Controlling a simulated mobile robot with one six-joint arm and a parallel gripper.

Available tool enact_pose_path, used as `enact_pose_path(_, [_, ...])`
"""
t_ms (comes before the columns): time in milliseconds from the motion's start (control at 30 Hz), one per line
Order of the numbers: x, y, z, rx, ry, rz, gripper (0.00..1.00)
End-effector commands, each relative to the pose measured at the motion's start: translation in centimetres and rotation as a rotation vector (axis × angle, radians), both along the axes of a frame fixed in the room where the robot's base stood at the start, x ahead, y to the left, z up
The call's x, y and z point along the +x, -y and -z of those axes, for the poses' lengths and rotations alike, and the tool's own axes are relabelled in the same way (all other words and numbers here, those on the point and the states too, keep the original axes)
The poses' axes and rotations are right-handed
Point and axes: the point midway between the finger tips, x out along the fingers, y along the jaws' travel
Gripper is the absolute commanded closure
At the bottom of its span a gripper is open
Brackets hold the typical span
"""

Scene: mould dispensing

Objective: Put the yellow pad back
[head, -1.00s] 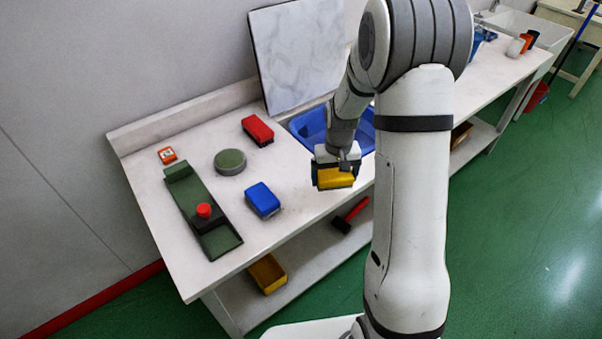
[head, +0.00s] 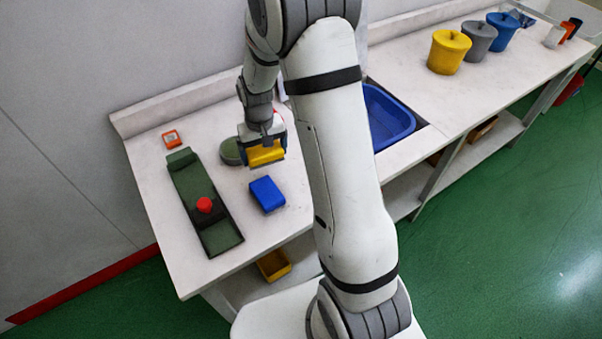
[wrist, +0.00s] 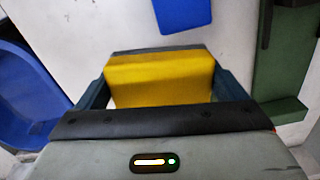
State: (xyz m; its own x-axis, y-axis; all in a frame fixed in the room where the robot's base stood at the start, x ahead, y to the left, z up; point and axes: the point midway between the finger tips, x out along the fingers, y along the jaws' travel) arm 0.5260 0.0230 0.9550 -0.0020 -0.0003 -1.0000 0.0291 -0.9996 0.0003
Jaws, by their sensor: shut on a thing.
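My gripper (head: 264,150) is shut on the yellow pad (head: 266,154) and holds it over the left part of the bench. The yellow pad (wrist: 160,80) also shows in the wrist view, with a dark finger on each side of it. The blue pad (head: 267,194) lies on the bench just in front of the gripper; it shows at the top of the wrist view (wrist: 183,14). The red pad is mostly or wholly hidden behind my gripper and arm in the head view.
A round green disc (head: 230,152) sits left of the gripper. A long green fixture (head: 222,237) with a red knob (head: 204,205) lies further left, near a small orange device (head: 171,138). A blue basin (head: 388,118) and several lidded buckets, one yellow (head: 446,54), stand right.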

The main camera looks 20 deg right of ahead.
Motion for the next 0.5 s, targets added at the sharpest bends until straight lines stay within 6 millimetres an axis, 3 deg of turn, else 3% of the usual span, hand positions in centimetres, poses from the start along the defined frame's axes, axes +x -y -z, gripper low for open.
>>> enact_pose_path(367, [0.0, 1.4, -0.1, 0.0, 0.001, 0.025, 0.34])
enact_pose_path(500, [-1.4, 4.6, -0.8, 0.0, 0.004, -0.018, 0.34])
